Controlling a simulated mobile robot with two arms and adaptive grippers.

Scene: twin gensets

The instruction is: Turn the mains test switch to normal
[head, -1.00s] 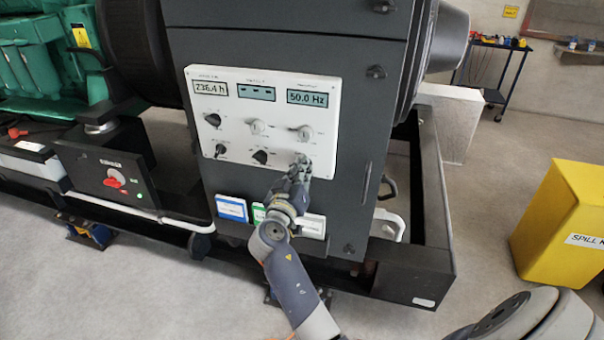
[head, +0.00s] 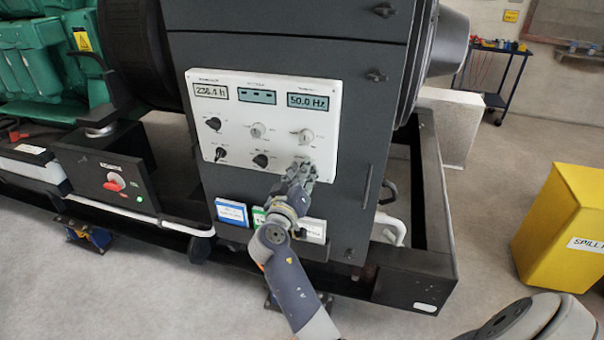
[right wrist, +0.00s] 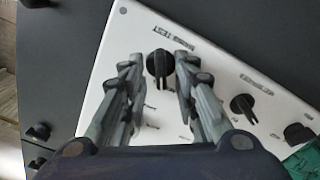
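The white control panel (head: 285,120) is on the front of a dark grey cabinet. It carries three displays above two rows of knobs, and their labels are too blurred to read. My right gripper (head: 297,172) is at the panel's lower right corner and hides the knob position there. In the right wrist view a black knob (right wrist: 160,65) sits between the spread fingers of my right gripper (right wrist: 157,72). The fingers look apart from it on both sides. I cannot tell which knob is the mains test switch by its label. My left gripper is out of view.
Other black knobs sit at the panel's lower left (head: 220,154) and lower middle (head: 260,161). A black box with a red-handled switch (head: 116,182) is at left. A yellow bin (head: 565,225) stands on the floor at right.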

